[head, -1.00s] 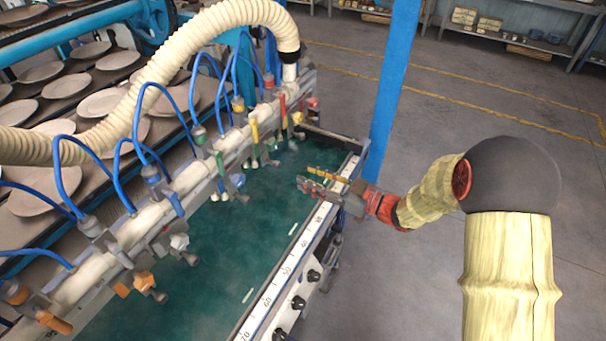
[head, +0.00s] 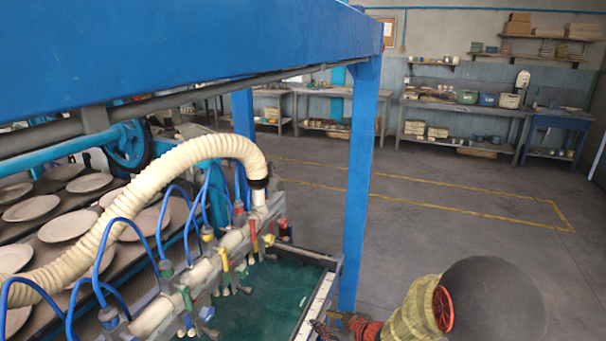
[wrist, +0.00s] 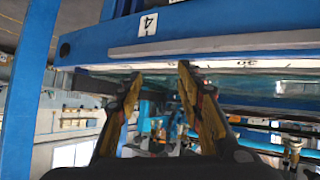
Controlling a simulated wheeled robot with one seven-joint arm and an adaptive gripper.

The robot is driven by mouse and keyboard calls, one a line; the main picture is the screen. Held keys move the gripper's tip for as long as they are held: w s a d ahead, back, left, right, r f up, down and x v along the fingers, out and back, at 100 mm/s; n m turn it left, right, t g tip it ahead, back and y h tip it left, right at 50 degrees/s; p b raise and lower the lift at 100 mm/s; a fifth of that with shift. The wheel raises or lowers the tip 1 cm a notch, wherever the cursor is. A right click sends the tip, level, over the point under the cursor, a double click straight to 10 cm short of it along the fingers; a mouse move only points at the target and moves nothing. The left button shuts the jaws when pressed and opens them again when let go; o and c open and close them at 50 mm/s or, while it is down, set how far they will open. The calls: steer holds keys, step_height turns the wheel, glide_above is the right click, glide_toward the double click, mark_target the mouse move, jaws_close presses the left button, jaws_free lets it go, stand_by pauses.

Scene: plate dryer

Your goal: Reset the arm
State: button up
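My arm, in a pale yellow wrapped sleeve with a dark round joint, reaches in from the lower right of the head view. My gripper (head: 325,328) is at the bottom edge there, partly cut off, by the near end of the white ruled edge (head: 312,312) of the green table (head: 262,300). In the wrist view its two dark and orange fingers (wrist: 160,70) stand apart with nothing between them. Beyond the fingertips are a blue beam (wrist: 200,38) with a number label and a pale strip under it. Whether the fingers touch anything cannot be told.
A blue post (head: 357,190) stands just beyond the table's corner, under a large blue beam (head: 190,55). A nozzle bar (head: 205,272) with a cream hose (head: 190,155) crosses at left, beside plates (head: 33,208). Open grey floor (head: 450,220) lies at right, before shelves.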

steer(key=s+d+r+m+g+h, duration=0.4)
steer(key=s+d+h, duration=0.55)
steer(key=d, duration=0.65)
steer(key=s+a+r+m+g+y, duration=0.1)
steer(key=s+r+m, duration=0.1)
steer(key=s+r, duration=0.45)
steer(key=s+a+r+m+y, duration=0.1)
steer(key=s+r+m, duration=0.15)
steer(key=s, duration=0.75)
steer(key=s+a+r+m+g+y, duration=0.1)
steer(key=s+r, duration=0.4)
steer(key=s, duration=0.3)
step_height(320, 180, up, 7)
steer(key=s+a+t, duration=0.1)
steer(key=t, duration=0.1)
steer(key=shift+s+f+t, duration=0.15)
steer(key=shift+s+t, duration=0.15)
steer(key=shift+s, duration=0.1)
